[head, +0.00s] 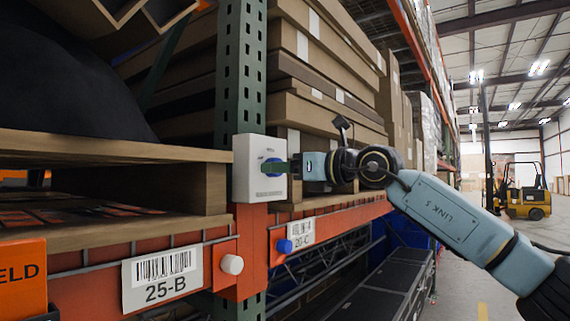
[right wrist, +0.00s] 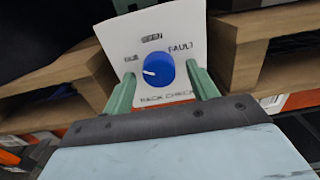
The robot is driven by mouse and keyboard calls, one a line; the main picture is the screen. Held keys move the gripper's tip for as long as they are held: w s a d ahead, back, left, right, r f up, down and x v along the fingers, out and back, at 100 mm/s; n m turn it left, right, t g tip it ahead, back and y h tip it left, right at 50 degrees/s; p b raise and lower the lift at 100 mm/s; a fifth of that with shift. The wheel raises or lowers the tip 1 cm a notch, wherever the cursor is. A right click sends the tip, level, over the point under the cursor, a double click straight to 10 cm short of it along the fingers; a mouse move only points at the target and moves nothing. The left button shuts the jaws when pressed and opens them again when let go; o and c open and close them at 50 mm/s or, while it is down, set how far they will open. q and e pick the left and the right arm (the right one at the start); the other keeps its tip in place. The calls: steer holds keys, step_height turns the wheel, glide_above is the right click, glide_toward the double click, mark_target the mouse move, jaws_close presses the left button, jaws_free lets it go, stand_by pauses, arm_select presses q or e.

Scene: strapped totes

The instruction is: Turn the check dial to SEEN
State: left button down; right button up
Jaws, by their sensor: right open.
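The check dial is a blue round knob (right wrist: 158,70) on a white box (head: 246,185) fixed to a green rack upright. In the right wrist view the box face (right wrist: 180,36) reads SEEN at the top, FAULT at right and a partly blurred label at left. The dial's white mark points left, nearest the left label. My right gripper (head: 283,167) is at the box front; its green fingers (right wrist: 161,72) are open, one on each side of the dial. Whether they touch it I cannot tell. My left gripper is not in view.
Orange beams with a 25-B label (head: 162,281) run below the box. A wooden pallet (head: 120,148) stands at left, and stacked cardboard boxes (head: 325,70) stand behind the upright. A yellow forklift (head: 525,200) is far off in the open aisle at right.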

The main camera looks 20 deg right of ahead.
steer(key=shift+c, duration=0.5)
steer(key=c, duration=0.9)
steer(key=shift+a+m+b, duration=0.1)
steer(key=shift+m+b, duration=4.05)
steer(key=shift+m, duration=1.75)
steer(key=shift+r, duration=0.1)
steer(key=o, duration=1)
